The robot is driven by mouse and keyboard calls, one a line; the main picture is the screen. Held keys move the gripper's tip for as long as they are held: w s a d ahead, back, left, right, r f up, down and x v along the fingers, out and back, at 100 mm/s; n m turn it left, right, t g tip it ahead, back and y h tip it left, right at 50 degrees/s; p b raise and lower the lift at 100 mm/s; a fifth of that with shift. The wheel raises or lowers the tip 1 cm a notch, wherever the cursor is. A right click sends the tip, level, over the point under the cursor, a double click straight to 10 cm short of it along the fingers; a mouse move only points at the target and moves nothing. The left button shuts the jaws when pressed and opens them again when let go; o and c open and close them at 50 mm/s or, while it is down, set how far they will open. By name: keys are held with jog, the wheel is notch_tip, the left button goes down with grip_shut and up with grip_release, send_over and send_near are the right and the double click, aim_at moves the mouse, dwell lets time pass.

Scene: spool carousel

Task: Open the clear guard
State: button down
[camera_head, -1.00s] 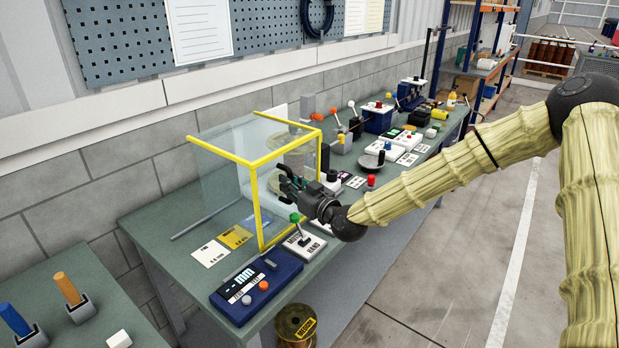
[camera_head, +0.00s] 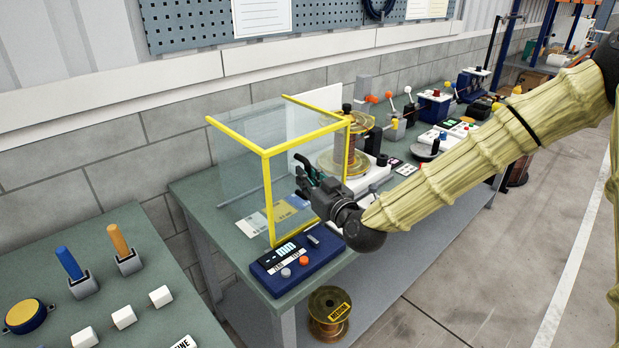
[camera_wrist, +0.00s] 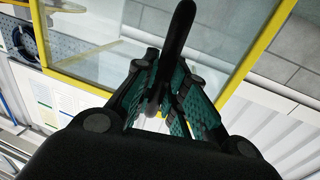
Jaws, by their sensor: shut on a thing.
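The clear guard (camera_head: 236,150) is a see-through box with yellow edges on the green bench. Its yellow frame and pane also show in the wrist view (camera_wrist: 254,55). A copper-coloured spool (camera_head: 362,131) stands behind the right yellow post, partly seen through the pane and partly clear of it to the right. My gripper (camera_head: 304,172) is at the guard's front, between its posts. In the wrist view its green-padded fingers (camera_wrist: 165,98) are closed around a dark bar (camera_wrist: 180,35), which looks like the guard's handle. Where the bar joins the guard is hidden.
A blue display box (camera_head: 297,262) with buttons sits just below my gripper. Levers and blue machines (camera_head: 434,104) line the bench to the right. Another spool (camera_head: 329,312) stands low under the bench edge. A second table (camera_head: 50,262) with coloured handles is at the left.

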jog(key=c, duration=1.5)
grip_release()
jog(key=shift+o, duration=0.2)
jog(key=v, duration=1.2)
